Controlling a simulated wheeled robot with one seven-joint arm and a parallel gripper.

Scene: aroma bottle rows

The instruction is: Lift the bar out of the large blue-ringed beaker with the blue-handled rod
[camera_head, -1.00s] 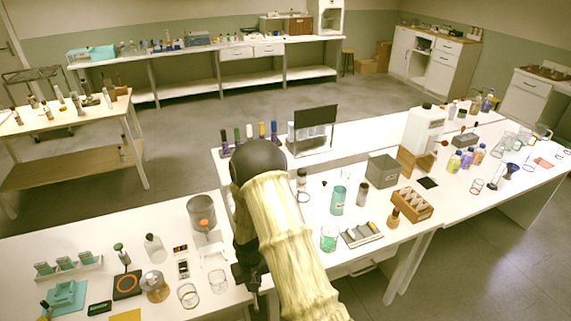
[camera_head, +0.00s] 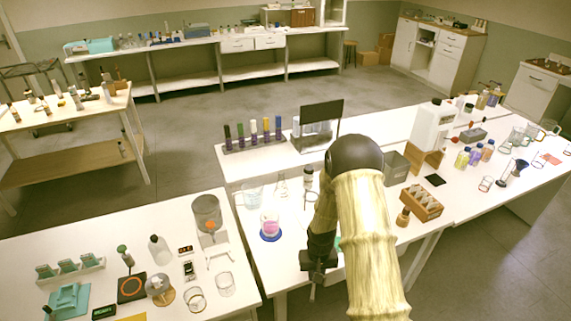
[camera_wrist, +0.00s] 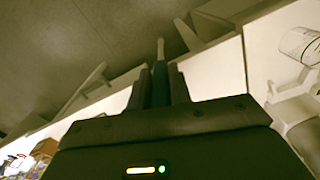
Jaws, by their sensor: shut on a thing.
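My gripper (camera_wrist: 158,88) is shut on the blue-handled rod (camera_wrist: 160,72). In the wrist view the blue handle sits between the fingers and a thin pale end sticks out past them. In the head view my gripper (camera_head: 316,272) is over the front edge of the middle table. A clear beaker with pink contents (camera_head: 270,222) stands on a blue ring or disc to the left of my gripper, apart from it. I cannot make out a bar inside.
A rack of colored tubes (camera_head: 253,138) and a black panel (camera_head: 321,113) stand behind. A wooden block with vials (camera_head: 421,203) is to the right of my arm. A grey pot (camera_head: 207,212) stands on the left table. My arm hides part of the middle table.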

